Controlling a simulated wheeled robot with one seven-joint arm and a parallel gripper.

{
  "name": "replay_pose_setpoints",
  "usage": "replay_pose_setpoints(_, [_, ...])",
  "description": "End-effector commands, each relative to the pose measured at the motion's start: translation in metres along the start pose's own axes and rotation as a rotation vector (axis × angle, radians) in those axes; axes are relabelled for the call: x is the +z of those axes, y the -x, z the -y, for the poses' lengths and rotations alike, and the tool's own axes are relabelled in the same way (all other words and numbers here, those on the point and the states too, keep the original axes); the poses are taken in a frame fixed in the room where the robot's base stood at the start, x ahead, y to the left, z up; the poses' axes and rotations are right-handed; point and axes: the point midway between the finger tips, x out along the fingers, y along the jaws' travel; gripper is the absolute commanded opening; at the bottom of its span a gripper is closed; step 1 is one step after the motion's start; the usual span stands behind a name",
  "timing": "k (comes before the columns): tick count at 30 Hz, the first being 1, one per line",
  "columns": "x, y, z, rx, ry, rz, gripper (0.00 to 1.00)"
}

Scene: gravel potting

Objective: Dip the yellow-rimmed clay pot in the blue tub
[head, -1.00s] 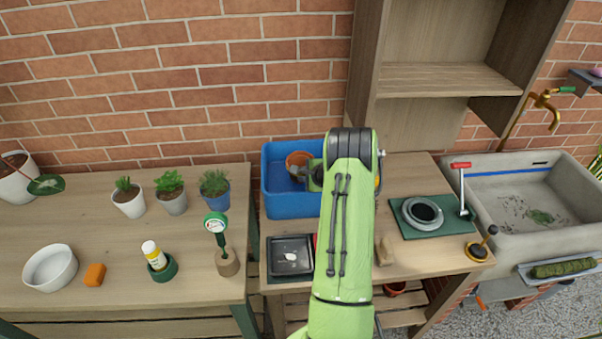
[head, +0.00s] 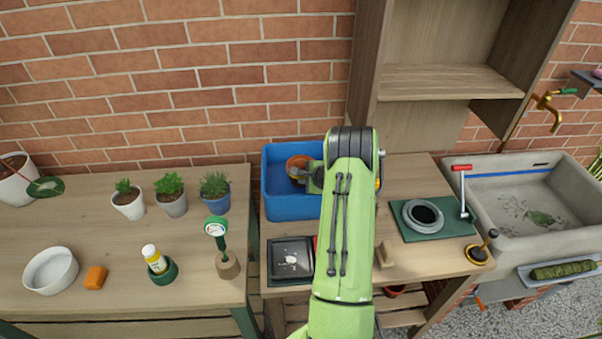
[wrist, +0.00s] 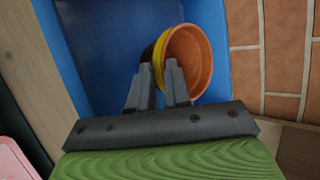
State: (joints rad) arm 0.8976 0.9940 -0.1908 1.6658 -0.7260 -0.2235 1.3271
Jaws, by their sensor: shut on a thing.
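The yellow-rimmed clay pot (wrist: 190,60) is orange inside with a yellow band at its rim. It is tilted, with its mouth turned to the side in the wrist view. The pot also shows in the head view (head: 298,162), at the blue tub's right part. My gripper (wrist: 160,85) is shut on the pot's wall near the rim. The blue tub (head: 291,206) stands at the back of the right bench, and its wall and floor surround the pot in the wrist view (wrist: 105,40). Whether the pot touches the tub's floor I cannot tell. My arm hides part of the tub's right side.
A black tray (head: 291,256) lies in front of the tub. A grey ring on a green mat (head: 423,216) and a stone sink (head: 520,190) are at the right. Several small potted plants (head: 172,194) stand on the left bench. A wooden shelf (head: 440,80) rises behind my arm.

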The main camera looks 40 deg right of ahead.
Motion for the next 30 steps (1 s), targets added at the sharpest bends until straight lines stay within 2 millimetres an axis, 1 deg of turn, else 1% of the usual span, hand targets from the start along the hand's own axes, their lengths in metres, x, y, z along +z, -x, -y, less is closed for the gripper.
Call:
replay_pose_setpoints(1, [-0.002,0.0,-0.013,0.039,-0.017,-0.005,0.0])
replay_pose_setpoints(15, [0.012,0.029,0.023,0.028,-0.013,-0.003,0.0])
replay_pose_setpoints(30, [0.026,0.059,0.057,0.024,-0.011,-0.003,0.0])
